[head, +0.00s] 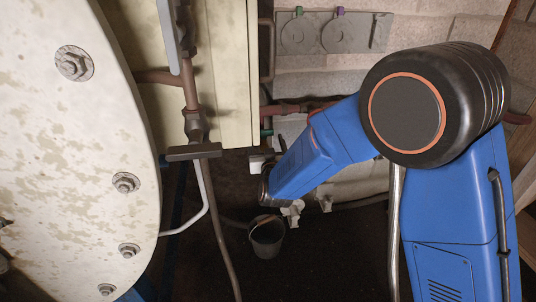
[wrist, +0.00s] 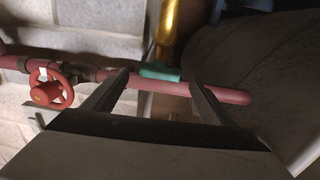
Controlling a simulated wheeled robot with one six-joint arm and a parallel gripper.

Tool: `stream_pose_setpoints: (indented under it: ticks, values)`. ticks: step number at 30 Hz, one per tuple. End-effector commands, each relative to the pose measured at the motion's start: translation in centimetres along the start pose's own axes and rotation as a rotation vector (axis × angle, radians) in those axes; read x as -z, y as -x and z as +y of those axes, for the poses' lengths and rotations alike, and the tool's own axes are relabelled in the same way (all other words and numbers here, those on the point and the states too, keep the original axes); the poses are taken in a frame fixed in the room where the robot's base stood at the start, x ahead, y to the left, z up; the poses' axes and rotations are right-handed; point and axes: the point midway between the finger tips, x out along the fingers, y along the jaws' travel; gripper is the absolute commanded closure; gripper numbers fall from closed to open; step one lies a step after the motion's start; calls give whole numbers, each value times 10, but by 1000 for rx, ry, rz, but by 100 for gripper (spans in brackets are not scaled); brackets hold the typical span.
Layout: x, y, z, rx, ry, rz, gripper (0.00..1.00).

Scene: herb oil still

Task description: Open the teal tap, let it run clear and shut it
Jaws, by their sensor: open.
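The teal tap's handle (wrist: 160,72) shows in the wrist view as a short teal bar. It lies along a red pipe (wrist: 165,86), below a yellow brass-coloured pipe. In the head view a small teal piece (head: 266,132) shows beyond the end of my arm. My gripper (wrist: 159,79) is open. Its two dark fingers stand left and right of the teal bar in the picture, with nothing held. I cannot tell how far the fingertips are from the bar or whether they touch. The tap's outlet and any flow cannot be made out.
A red handwheel (wrist: 50,88) sits on the pipe at left in the wrist view. In the head view a dark bucket (head: 267,238) stands on the floor below. A large pale bolted panel (head: 75,150) fills the left. A grey plate (head: 335,33) hangs on the back wall.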

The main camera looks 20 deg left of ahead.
Motion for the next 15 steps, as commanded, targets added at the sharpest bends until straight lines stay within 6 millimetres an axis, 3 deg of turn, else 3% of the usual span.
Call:
stream_pose_setpoints:
  ticks: [6, 15]
  values:
    - [0, 43, -1, 2, 0, -2, 22]
    - [-1, 73, 0, 0, 0, -1, 22]
